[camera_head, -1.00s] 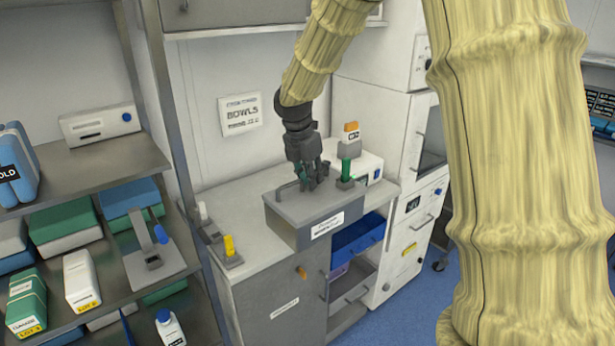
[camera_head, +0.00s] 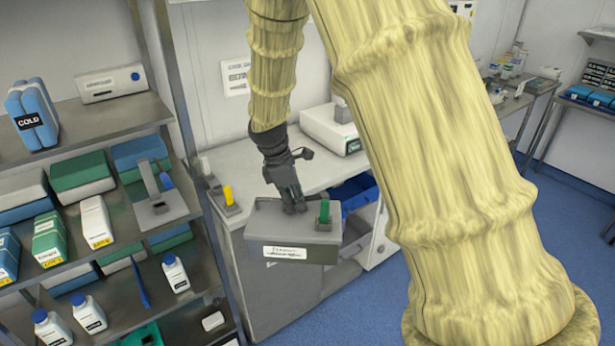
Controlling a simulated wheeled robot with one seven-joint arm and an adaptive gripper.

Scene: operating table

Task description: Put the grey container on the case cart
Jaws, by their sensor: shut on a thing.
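The grey container (camera_head: 265,228) is a box with a flat lid and a white label on its front. My gripper (camera_head: 294,207) is over the lid and shut on the container, probably at its handle, which the fingers hide. The container hangs in front of the cabinet and near its front edge. A green piece (camera_head: 324,213) stands up at the right of the lid. I cannot make out a case cart in this view.
The white counter (camera_head: 240,160) behind bears a white device (camera_head: 331,129) and a yellow-marked holder (camera_head: 229,197). A loaded metal shelf (camera_head: 100,125) stands at left. Blue floor (camera_head: 560,230) is open at right, beyond my arm. A side table (camera_head: 528,92) stands at the back right.

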